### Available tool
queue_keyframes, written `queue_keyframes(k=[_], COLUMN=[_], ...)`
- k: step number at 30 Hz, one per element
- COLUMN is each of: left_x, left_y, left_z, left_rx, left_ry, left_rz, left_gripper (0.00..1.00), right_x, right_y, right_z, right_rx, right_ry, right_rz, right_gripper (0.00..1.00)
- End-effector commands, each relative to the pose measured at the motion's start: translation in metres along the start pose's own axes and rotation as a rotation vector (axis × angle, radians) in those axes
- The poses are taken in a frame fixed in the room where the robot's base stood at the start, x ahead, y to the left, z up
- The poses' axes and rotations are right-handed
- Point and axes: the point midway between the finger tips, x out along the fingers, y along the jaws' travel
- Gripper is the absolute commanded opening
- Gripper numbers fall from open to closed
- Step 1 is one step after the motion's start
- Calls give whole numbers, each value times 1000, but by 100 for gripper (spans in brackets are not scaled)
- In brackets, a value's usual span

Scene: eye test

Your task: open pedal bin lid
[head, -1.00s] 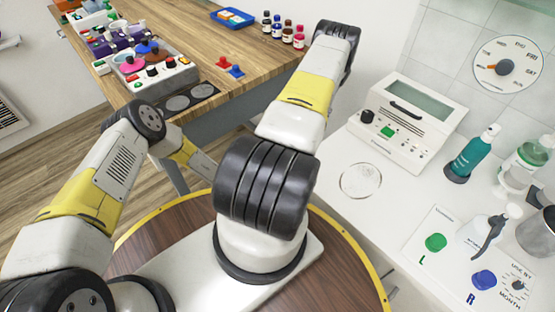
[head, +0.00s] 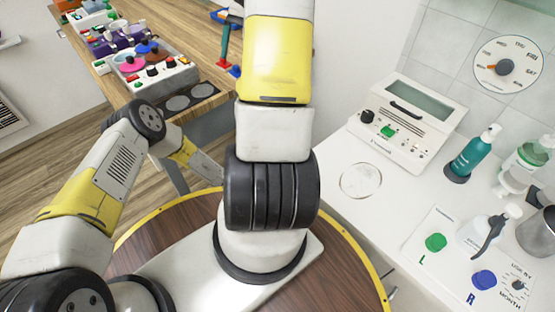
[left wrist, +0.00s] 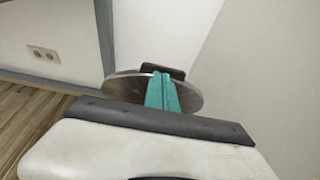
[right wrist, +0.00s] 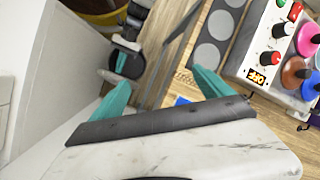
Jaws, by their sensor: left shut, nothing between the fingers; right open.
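A round steel disc (left wrist: 124,87) with a dark piece at its far edge shows in the left wrist view; it looks like the pedal bin's lid. The bin's body and pedal are hidden. My left gripper (left wrist: 160,76) is shut and empty, its teal fingers in front of the disc; I cannot tell whether they touch it. In the head view the left gripper is hidden. My right gripper (right wrist: 160,77) is open and empty above the wooden table's edge. In the head view only a teal finger (head: 225,42) of it shows beside my forearm.
The wooden table (head: 205,55) holds a control box (head: 160,78) and other coloured items. The white counter (head: 385,205) at right holds a panelled device (head: 405,125), a teal pump bottle (head: 474,152) and a metal container (head: 537,235). A wall socket (left wrist: 43,54) is at left.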

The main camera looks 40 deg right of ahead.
Motion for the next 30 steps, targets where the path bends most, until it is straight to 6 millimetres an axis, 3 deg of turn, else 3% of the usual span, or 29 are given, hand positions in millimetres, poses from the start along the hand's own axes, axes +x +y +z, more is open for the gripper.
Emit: queue_keyframes(k=[1,6,13,24,30], left_x=[0,0,0,0,0], left_y=[0,0,0,0,0], left_z=[0,0,0,0,0], left_rx=[0,0,0,0,0], left_ry=[0,0,0,0,0], left_rz=[0,0,0,0,0], left_gripper=[0,0,0,0,0], right_x=[-13,-42,-66,-71,-62], right_y=[-14,-45,-68,-65,-52], right_z=[19,77,159,280,323], right_rx=[-50,-203,-412,-744,-886], right_ry=[32,125,249,449,535], right_rz=[3,7,2,-40,-71], right_gripper=[90,90,90,90,90])
